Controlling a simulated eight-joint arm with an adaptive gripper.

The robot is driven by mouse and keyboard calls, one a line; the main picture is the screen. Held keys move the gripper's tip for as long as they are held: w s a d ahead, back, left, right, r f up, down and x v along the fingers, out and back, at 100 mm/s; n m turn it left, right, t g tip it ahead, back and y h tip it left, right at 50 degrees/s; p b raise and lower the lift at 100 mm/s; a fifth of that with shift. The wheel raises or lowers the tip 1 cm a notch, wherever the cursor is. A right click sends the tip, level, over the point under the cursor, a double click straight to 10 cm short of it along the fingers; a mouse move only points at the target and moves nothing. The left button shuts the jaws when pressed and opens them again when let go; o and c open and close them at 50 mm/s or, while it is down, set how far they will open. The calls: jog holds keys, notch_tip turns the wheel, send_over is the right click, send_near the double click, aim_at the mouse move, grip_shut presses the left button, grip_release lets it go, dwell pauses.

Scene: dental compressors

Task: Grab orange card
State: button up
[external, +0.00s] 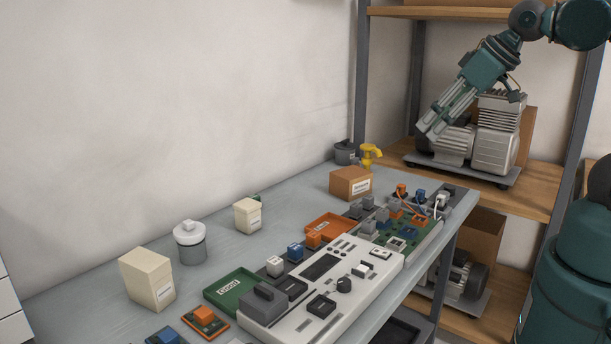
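An orange card (205,321) with a raised orange block on it lies near the front edge of the frame, at the left end of the grey table. A similar blue card (165,338) lies beside it, cut off by the frame's bottom edge. My gripper (430,126) is high at the upper right, pointing down and left. It is far from the orange card and appears in front of the compressor on the shelf. No object shows in its fingers; how far apart they are is unclear.
A green tray (229,285) lies beside the orange card, and a white instrument panel (322,293) stands right of it. Cream boxes (148,279), a lidded canister (190,244), an orange tray (332,225) and a cardboard box (350,184) occupy the table. A compressor (494,140) sits on the shelf.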

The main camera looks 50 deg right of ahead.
jog(key=w+a+r+n+g+y, duration=0.15)
jog(key=w+a+n, duration=0.35)
jog(key=w+a, duration=0.65)
jog(key=n+g+h, duration=0.2)
jog(key=n+g, duration=0.4)
jog(key=n, duration=0.7)
send_over(202, 311)
jog(key=shift+t+y, duration=0.25)
jog(key=f, duration=2.4)
jog(key=shift+w+d, duration=0.2)
jog(key=shift+d, duration=0.2)
jog(key=shift+s+a+f, duration=0.15)
jog(key=shift+a+f, duration=0.2)
jog(key=shift+f, duration=1.3)
